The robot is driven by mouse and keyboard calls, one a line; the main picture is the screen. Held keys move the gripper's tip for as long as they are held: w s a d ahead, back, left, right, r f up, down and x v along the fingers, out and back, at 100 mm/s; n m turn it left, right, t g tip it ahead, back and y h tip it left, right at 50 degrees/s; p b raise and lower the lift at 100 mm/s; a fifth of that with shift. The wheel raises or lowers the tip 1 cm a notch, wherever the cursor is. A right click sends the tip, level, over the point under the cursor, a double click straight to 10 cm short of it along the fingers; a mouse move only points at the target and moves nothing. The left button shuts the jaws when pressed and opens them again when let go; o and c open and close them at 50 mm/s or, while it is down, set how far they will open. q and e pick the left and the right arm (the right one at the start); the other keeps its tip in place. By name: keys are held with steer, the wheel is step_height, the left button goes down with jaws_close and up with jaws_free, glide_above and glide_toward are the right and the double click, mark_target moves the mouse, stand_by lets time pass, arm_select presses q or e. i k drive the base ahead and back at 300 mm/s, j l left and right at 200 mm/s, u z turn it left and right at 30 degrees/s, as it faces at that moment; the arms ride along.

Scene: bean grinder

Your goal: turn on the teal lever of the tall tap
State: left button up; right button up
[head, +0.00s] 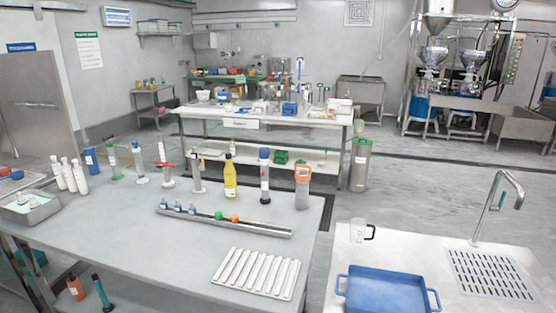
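The tall tap (483,218) is a slim grey metal post with a hooked spout, standing at the right on the white counter. Its spout curves over to the right, above a slotted drain grate (490,275). A small lever-like part (499,201) shows near the spout; it is too small to tell its exact angle or whether it is teal. No water is visible from the spout. Neither of my grippers is in view.
A grey table (120,230) with bottles and a white ribbed rack (256,273) is further left, across a gap.

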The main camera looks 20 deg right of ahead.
mark_target(504, 193)
steer(key=k+l+z, duration=0.1)
steer(key=l, duration=0.35)
steer(key=k+l, duration=0.15)
steer(key=l, duration=0.35)
steer(key=k+l+z, duration=0.15)
steer(key=l, duration=0.3)
steer(key=k+l, duration=0.1)
steer(key=l, duration=0.4)
steer(key=k+l+z, duration=0.15)
steer(key=l, duration=0.35)
steer(key=i, duration=0.05)
